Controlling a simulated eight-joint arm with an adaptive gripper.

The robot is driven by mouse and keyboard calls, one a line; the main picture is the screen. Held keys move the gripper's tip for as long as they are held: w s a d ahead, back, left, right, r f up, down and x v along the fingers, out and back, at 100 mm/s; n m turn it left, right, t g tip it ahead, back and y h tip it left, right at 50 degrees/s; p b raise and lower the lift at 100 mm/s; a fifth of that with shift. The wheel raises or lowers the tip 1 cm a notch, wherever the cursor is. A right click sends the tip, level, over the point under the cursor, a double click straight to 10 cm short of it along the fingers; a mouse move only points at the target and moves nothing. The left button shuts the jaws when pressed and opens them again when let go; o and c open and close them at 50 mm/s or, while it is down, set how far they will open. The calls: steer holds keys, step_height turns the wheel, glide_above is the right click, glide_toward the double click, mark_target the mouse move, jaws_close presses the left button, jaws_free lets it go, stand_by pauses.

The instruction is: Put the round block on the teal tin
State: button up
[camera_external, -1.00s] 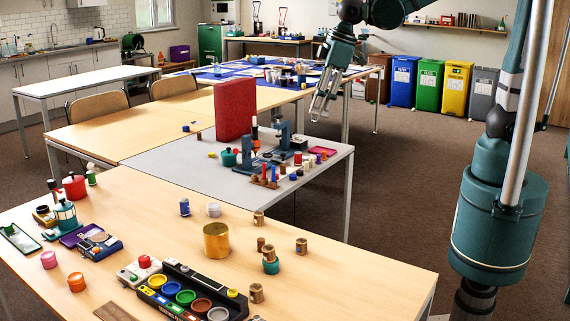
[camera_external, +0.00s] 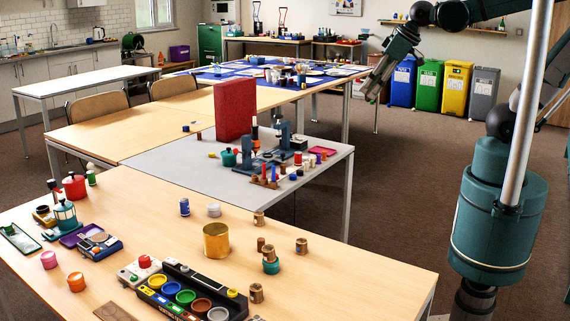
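A small teal tin (camera_external: 271,267) stands on the near wooden table, right of the middle. A brown piece (camera_external: 268,252) shows at its top; I cannot tell whether it rests on the tin or stands behind it. Several small brown round blocks stand nearby: one just behind (camera_external: 261,243), one to the right (camera_external: 301,246), one farther back (camera_external: 259,218) and one nearer the front (camera_external: 256,293). I cannot tell which is the round block meant. My gripper (camera_external: 372,97) hangs high beyond the table, far from all of these, with nothing visible in it. Its finger gap is too small to judge.
A brass-coloured cylinder (camera_external: 216,241) stands left of the teal tin. A dark tray with coloured cups (camera_external: 193,293) lies at the front. The near table's right part is clear.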

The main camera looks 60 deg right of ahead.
steer(key=s+d+f+m+t, duration=0.1)
steer(key=s+d+m, duration=0.1)
steer(key=s+d, duration=0.2)
steer(key=shift+s+d+f+h, duration=0.15)
steer(key=shift+s+d+h, duration=0.2)
steer(key=shift+d, duration=0.65)
